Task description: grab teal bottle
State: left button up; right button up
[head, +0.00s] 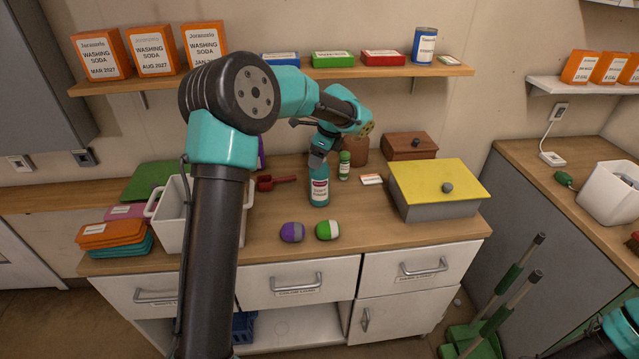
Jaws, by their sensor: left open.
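The teal bottle (319,188) stands upright on the wooden counter, with a white and red label facing me. My left gripper (319,158) reaches down over its top from above and hides the neck and cap. The jaws are open; I cannot tell whether they touch the bottle. Part of my right arm shows at the lower right corner, but its gripper is not in view.
A small green bottle (344,165) stands close to the right. A purple (292,232) and a green-and-white (327,230) rounded object lie in front. A red scoop (277,182) lies left; a yellow-lidded box (438,187) stands right.

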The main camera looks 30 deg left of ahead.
pick_arm(q)
jog(key=shift+c, duration=0.3)
grip_shut()
dwell(0.4)
